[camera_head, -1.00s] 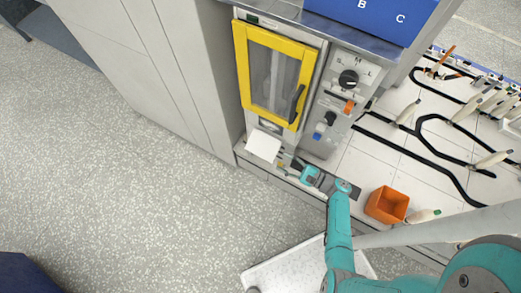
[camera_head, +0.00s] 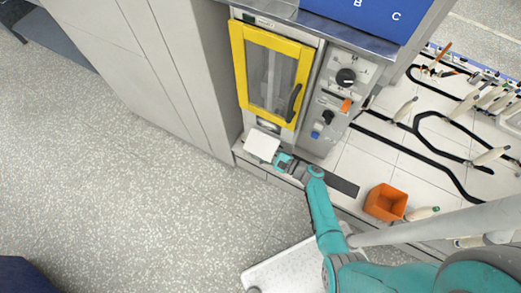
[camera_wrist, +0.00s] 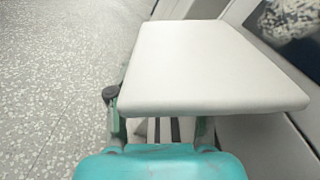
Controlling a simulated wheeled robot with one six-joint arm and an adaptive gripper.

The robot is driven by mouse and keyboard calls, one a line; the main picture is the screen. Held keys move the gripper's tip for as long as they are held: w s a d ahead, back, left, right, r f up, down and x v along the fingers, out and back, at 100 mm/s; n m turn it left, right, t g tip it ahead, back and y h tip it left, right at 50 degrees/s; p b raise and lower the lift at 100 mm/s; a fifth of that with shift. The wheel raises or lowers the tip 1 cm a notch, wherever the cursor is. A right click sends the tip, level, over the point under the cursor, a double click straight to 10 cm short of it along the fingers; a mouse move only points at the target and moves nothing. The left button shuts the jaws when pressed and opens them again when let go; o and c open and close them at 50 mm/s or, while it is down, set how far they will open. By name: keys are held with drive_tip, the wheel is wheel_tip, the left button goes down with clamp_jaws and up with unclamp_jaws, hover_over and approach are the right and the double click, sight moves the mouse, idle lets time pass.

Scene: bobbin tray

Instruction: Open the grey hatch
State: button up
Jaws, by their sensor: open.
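A pale grey-white flat panel (camera_head: 262,145), which looks like the hatch, sticks out at the foot of the machine below the yellow-framed door. How it joins the machine cannot be told. In the wrist view the panel (camera_wrist: 210,70) fills the middle and overlaps the fingers. My gripper (camera_head: 277,160) is open, low at the panel's right-hand near corner in the head view. In the wrist view my gripper (camera_wrist: 160,130) lies at the panel's near edge, its fingertips hidden; contact cannot be told.
The yellow-framed door (camera_head: 240,65) with a dark handle is shut above. A control panel (camera_head: 335,100) with knobs stands to its right. An orange bin (camera_head: 385,203) sits on the white tiled surface. The speckled floor (camera_head: 140,200) at left is clear.

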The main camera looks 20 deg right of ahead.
clamp_jaws()
drive_tip(key=shift+s+a+r+m, duration=0.2)
drive_tip(key=shift+a+r+m, duration=0.15)
drive_tip(key=shift+m, duration=0.35)
drive_tip(key=shift+s+a+r+m, duration=0.25)
drive_tip(key=shift+r+m, duration=0.1)
drive_tip(key=shift+m, duration=0.35)
unclamp_jaws()
drive_tip(key=shift+d, duration=0.1)
drive_tip(key=v, duration=1.1)
drive_tip(key=shift+s+d, duration=0.2)
drive_tip(key=shift+s, duration=0.15)
